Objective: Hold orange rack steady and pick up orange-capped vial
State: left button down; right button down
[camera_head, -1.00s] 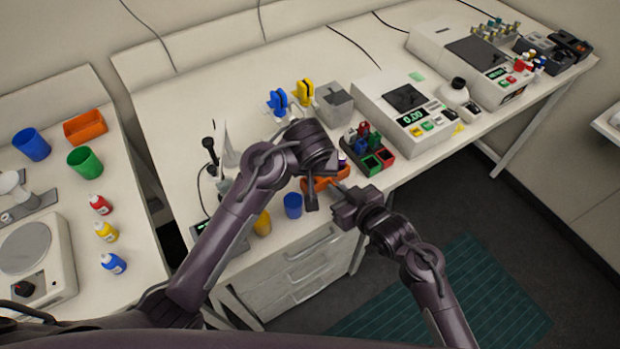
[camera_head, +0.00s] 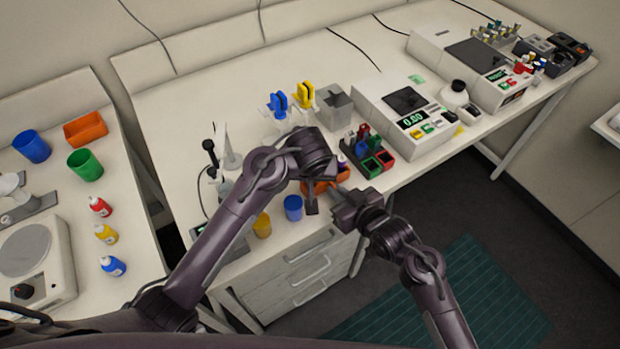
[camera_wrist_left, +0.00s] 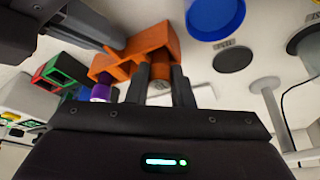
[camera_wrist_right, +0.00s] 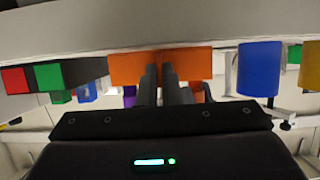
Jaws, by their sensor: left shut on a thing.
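The orange rack (camera_head: 325,185) stands at the front edge of the bench, partly hidden behind my left gripper in the head view. It also shows in the left wrist view (camera_wrist_left: 128,62) and the right wrist view (camera_wrist_right: 129,68). My left gripper (camera_wrist_left: 160,75) is shut on a small, round, pale-and-orange thing (camera_wrist_left: 160,88) at the rack, which looks like the orange-capped vial; the fingers hide most of it. My right gripper (camera_wrist_right: 160,72) is at the rack's front side, its fingers close together with orange between them. I cannot tell whether they grip it. A purple-capped vial (camera_wrist_left: 101,91) is beside the left fingers.
A blue cup (camera_head: 293,207) and a yellow cup (camera_head: 262,226) stand left of the rack. A rack with green and red blocks (camera_head: 370,167) is close on the right. A device with a display (camera_head: 405,110) stands behind it. The bench front edge is close.

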jog(key=c, duration=1.5)
grip_release()
jog(key=shift+c, duration=0.2)
pick_arm(q)
notch_tip(320, 180, up, 10)
